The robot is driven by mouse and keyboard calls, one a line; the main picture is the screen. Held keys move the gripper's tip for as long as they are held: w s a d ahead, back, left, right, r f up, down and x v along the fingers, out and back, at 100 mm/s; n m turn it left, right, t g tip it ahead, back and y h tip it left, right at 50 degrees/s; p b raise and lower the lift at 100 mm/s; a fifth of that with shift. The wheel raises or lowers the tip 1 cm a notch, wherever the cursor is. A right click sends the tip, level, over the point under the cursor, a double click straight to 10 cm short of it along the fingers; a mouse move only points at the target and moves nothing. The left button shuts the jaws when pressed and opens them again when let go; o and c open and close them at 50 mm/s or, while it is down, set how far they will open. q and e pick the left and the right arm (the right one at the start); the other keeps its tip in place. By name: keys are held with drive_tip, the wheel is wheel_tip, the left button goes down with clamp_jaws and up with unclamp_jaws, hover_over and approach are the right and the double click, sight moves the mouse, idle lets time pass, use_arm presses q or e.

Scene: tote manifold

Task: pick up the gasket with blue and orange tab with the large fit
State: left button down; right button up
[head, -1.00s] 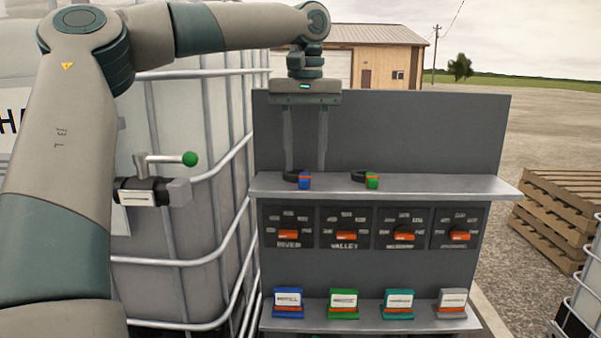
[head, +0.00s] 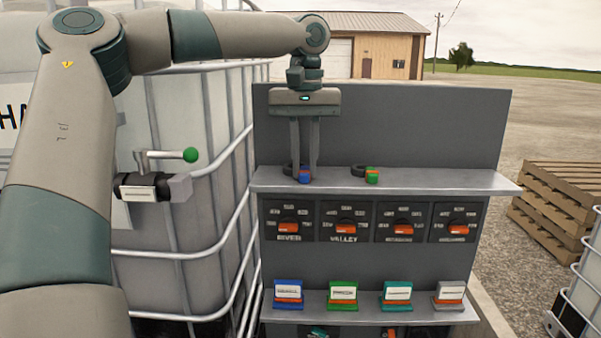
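The gasket with the blue and orange tab (head: 304,175) lies on the upper shelf of the grey panel, its dark ring behind and left of the tab. My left gripper (head: 305,174) points straight down over it, with one finger on each side of the tab. The fingers look closed against the tab, and the gasket still appears to rest on the shelf. Part of the ring is hidden behind the left finger. My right gripper is not in view.
A second gasket with a green and orange tab (head: 372,175) lies to the right on the upper shelf (head: 440,181). Below are several dials with orange pointers and a lower shelf (head: 425,305) with coloured labelled blocks. A caged tank (head: 215,220) stands left.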

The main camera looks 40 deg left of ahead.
sight(307, 170)
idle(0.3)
use_arm(q)
drive_tip(key=shift+r+b, duration=0.4)
drive_tip(key=shift+r, duration=0.1)
drive_tip(key=r+b, duration=0.1)
drive_tip(key=r, duration=0.2)
drive_tip(key=shift+d+b, duration=0.3)
drive_tip(key=shift+b, duration=0.1)
drive_tip(key=d+r+b, duration=0.1)
drive_tip(key=d+r, duration=0.6)
drive_tip(key=d, duration=0.4)
drive_tip(key=shift+w+b, duration=0.25)
drive_tip(key=shift+b, duration=0.1)
drive_tip(key=shift+d, duration=0.1)
